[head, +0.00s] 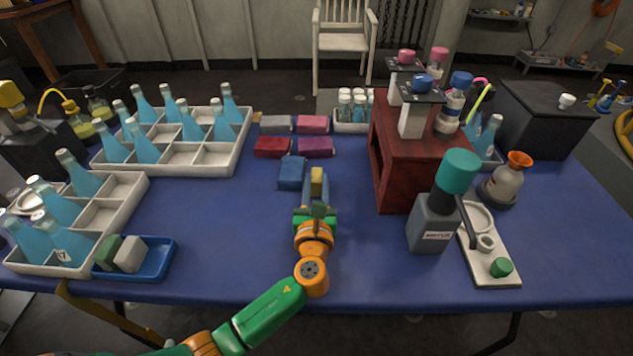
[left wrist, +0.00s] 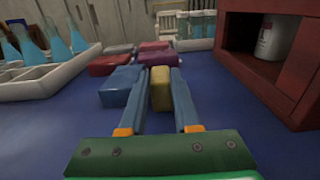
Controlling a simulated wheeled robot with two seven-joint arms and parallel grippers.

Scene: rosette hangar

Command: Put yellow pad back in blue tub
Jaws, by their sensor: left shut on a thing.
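The yellow pad (head: 316,183) is between the fingers of my left gripper (head: 316,188), over the middle of the blue table. In the left wrist view the yellow pad (left wrist: 160,90) shows between the two blue fingers of the gripper (left wrist: 159,88), which is shut on it. I cannot tell whether the pad touches the table. The blue tub (head: 168,262) lies at the front left of the table, far to the left of the gripper. A green pad (head: 108,251) and a whitish pad (head: 130,254) stand in its left part. My right gripper is not in view.
A blue pad (head: 291,173) lies close beside my gripper on its left, with several red, grey and purple pads behind. White crates with blue bottles (head: 213,156) fill the left. A red wooden stand (head: 415,150) is on the right. The table between gripper and tub is clear.

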